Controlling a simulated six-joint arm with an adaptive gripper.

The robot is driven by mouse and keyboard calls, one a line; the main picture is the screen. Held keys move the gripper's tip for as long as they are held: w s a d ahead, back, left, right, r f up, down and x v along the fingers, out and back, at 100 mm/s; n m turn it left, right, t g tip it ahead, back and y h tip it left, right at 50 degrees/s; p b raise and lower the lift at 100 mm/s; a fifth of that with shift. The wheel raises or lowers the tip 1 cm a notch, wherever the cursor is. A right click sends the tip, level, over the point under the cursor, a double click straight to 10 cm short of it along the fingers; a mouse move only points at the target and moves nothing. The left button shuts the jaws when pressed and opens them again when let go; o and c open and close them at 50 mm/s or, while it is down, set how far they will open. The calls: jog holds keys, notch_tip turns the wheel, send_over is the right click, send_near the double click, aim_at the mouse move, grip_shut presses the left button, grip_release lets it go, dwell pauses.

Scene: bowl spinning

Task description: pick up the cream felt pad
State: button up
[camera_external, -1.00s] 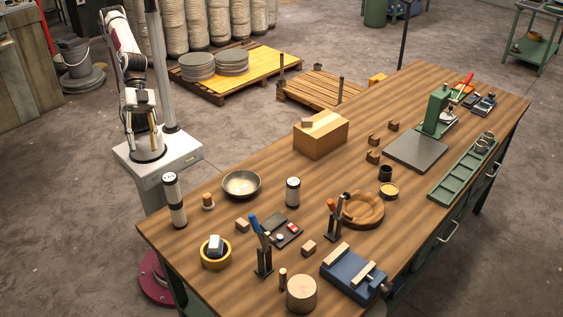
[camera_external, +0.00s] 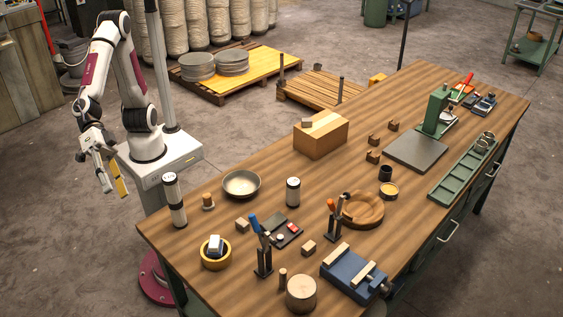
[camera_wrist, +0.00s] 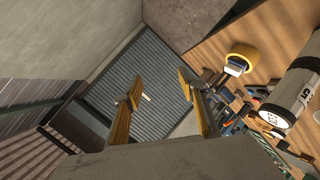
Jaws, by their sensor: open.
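I cannot clearly make out a cream felt pad. A small dark tray (camera_external: 294,239) near the middle of the bench's near half holds small red and pale pieces, too small to identify. My gripper (camera_external: 115,190) hangs left of the bench, pointing down, far from these things. In the wrist view its yellow fingers (camera_wrist: 160,75) are apart with nothing held between them.
A white labelled cylinder (camera_external: 174,200) stands at the bench's left edge, closest to my arm. A metal bowl (camera_external: 241,184), a second cylinder (camera_external: 293,191), upright tool holders (camera_external: 263,261) and a blue vise-like fixture (camera_external: 352,274) crowd the near half. A grey plate (camera_external: 415,152) is bare.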

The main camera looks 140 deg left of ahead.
jog(key=s+d+f+n+g+y, duration=0.1)
jog(key=s+f+n+y, duration=0.3)
jog(key=f, duration=0.5)
jog(key=m+y, duration=0.2)
jog(key=y, duration=1)
send_near(208, 201)
jog(key=s+r, duration=0.3)
jog(key=shift+s+d+r, duration=0.15)
jog(key=shift+s+d, duration=0.05)
jog(key=shift+d, duration=0.15)
jog(key=a+f+m, duration=0.1)
jog(key=w+a+f+m+t, duration=0.1)
jog(key=shift+w+a+f+m+t+h, duration=0.15)
jog(key=shift+a+f+m+t+h, duration=0.15)
jog(key=shift+h, duration=0.1)
jog(key=shift+w+f, duration=0.2)
jog(key=shift+f, duration=0.1)
jog(key=shift+x, duration=1.35)
jog(key=shift+w, duration=0.15)
